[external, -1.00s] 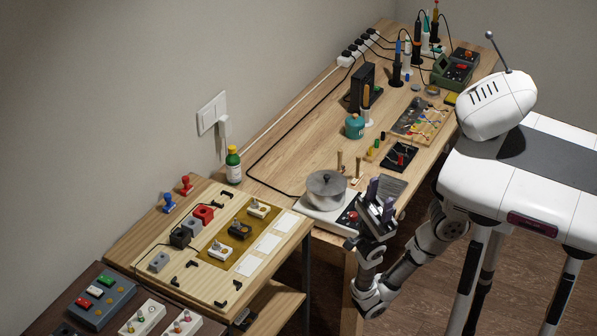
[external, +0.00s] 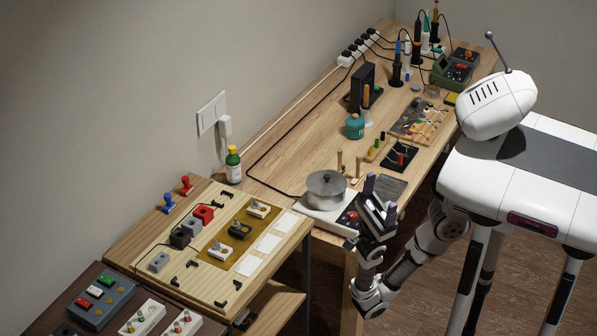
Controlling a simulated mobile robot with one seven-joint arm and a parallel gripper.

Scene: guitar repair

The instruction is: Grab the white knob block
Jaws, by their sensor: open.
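Two small white blocks with dark knobs lie on the ochre mat (external: 218,262) of the wooden board; one white knob block (external: 258,210) is at the mat's far end, the other white knob block (external: 220,251) at its near end. A black block (external: 239,230) sits between them. I cannot tell which white block the task names. My gripper (external: 379,200) is open with nothing visible between its fingers. It is at the long bench's front edge, right of the pot and well apart from the knob blocks.
A grey lidded pot (external: 326,190) stands on a white hot plate (external: 322,217) between my gripper and the board. A green bottle (external: 233,165) stands behind the board. White pads (external: 267,243) lie right of the mat. A dark lower table (external: 85,325) holds more blocks.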

